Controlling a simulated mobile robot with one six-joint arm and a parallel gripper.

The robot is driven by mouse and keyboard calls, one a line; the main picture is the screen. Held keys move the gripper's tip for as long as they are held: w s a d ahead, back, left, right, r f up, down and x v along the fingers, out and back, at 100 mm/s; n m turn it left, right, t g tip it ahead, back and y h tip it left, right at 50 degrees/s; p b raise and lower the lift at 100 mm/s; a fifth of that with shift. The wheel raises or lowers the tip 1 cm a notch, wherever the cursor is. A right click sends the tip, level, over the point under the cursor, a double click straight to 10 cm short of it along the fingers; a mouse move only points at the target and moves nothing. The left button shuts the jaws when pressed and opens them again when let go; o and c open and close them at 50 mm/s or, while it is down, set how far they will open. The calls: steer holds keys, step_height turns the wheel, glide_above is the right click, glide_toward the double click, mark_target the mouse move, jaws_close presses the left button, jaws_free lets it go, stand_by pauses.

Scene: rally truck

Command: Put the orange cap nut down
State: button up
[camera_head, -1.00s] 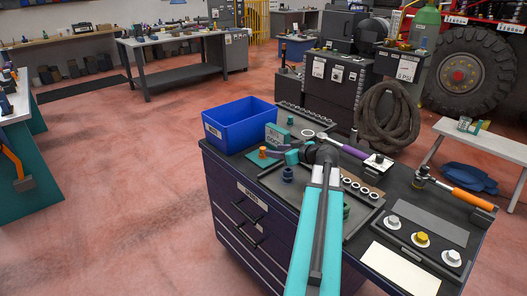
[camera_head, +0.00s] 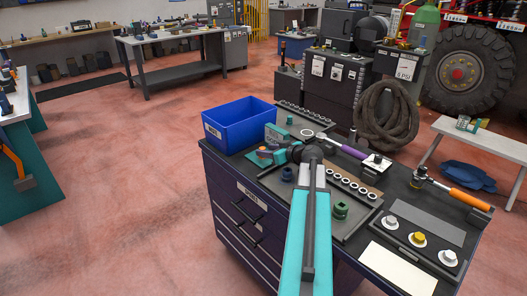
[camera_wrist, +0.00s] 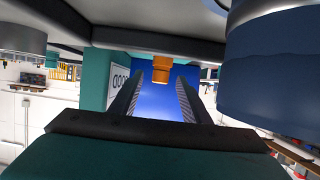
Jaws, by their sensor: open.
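The orange cap nut (camera_wrist: 161,68) shows in the wrist view ahead of and between the tips of my open gripper (camera_wrist: 157,76), with the blue bin behind it. I cannot tell whether a finger touches it. In the head view my gripper (camera_head: 270,154) is low over the cart top, at its left part near the blue bin (camera_head: 232,138). Only a little orange shows there beside the jaws, over a small teal piece, and the arm and jaws hide the rest.
A green box (camera_head: 277,136) with a label stands close beside the jaws. A dark blue socket (camera_head: 287,174) and a green socket (camera_head: 341,210) stand near my arm. A row of rings (camera_head: 347,183), a purple-handled tool and an orange-handled ratchet (camera_head: 468,200) lie to the right.

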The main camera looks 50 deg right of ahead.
mark_target(262, 148)
steer(key=shift+p+x, duration=0.5)
steer(key=shift+x, duration=1.3)
jaws_close()
steer(key=shift+r, duration=0.25)
